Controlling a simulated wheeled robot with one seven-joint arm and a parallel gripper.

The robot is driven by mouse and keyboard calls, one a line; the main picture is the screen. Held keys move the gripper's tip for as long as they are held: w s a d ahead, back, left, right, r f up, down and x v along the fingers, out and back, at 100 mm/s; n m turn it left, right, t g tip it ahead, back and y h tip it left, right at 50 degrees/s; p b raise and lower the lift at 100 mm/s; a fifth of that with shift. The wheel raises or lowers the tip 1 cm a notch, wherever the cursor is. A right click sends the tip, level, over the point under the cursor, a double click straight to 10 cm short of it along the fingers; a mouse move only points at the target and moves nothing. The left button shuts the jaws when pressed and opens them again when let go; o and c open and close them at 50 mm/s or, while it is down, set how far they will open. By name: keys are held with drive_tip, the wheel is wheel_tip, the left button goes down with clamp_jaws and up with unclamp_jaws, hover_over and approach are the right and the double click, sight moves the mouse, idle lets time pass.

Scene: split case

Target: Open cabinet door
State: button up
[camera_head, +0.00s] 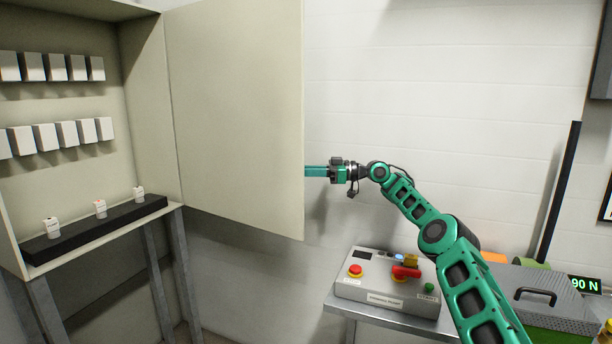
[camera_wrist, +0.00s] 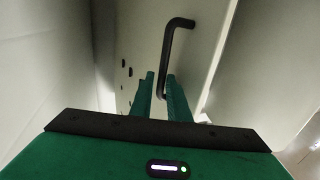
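The cabinet (camera_head: 150,110) stands at the left in the head view, its inside exposed. Its beige door (camera_head: 235,110) is swung wide open. My gripper (camera_wrist: 160,76) is behind the door's free edge, so its fingertips are hidden in the head view. In the wrist view its two green fingers are apart. The black door handle (camera_wrist: 167,50) is a bent bar on the door's outer face.
Inside the cabinet are several white modules and a black rail (camera_head: 95,230). A control box (camera_head: 390,292) with a red button and red switch stands on a bench below my arm. A grey case (camera_head: 540,300) is at the right. A white wall stands behind.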

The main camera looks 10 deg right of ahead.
drive_tip(key=s+d, duration=0.1)
drive_tip(key=d, duration=0.9)
drive_tip(key=shift+d, duration=0.25)
drive_tip(key=shift+s, duration=0.15)
